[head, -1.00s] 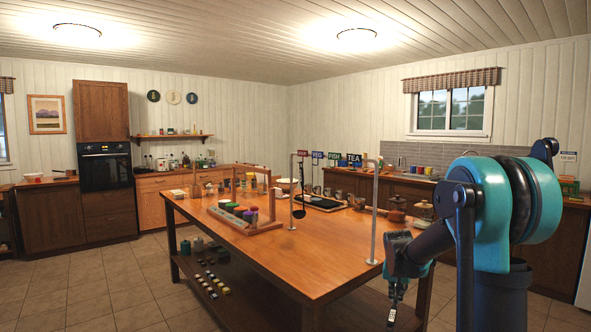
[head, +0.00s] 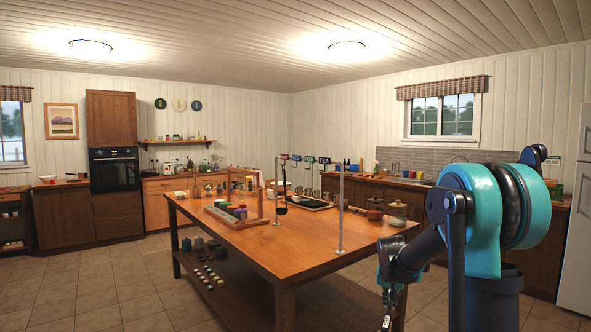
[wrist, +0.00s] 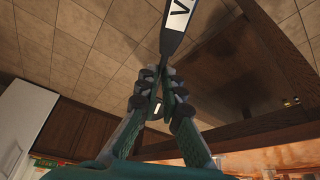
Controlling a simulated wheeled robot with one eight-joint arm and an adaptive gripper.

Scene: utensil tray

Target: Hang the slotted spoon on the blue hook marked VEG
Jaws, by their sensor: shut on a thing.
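My gripper (wrist: 160,92) is shut on a dark utensil handle (wrist: 172,44) in the wrist view. A white label on it shows a letter V; the rest of the label and the utensil's head are out of sight, so I cannot tell if it is slotted. In the head view my gripper (head: 388,290) hangs low, in front of the table's right end. The rail over the table has several coloured signs. The blue sign (head: 296,157) is second from the left, after a red one (head: 284,156); its lettering is too small to read. Its hook is not distinct.
A black ladle (head: 282,196) hangs at the rail's left end. The rail's near post (head: 340,215) stands on the wooden table (head: 290,255). A wooden rack with coloured items (head: 235,212) is left of it; a tray and pots are behind. The table's front is clear.

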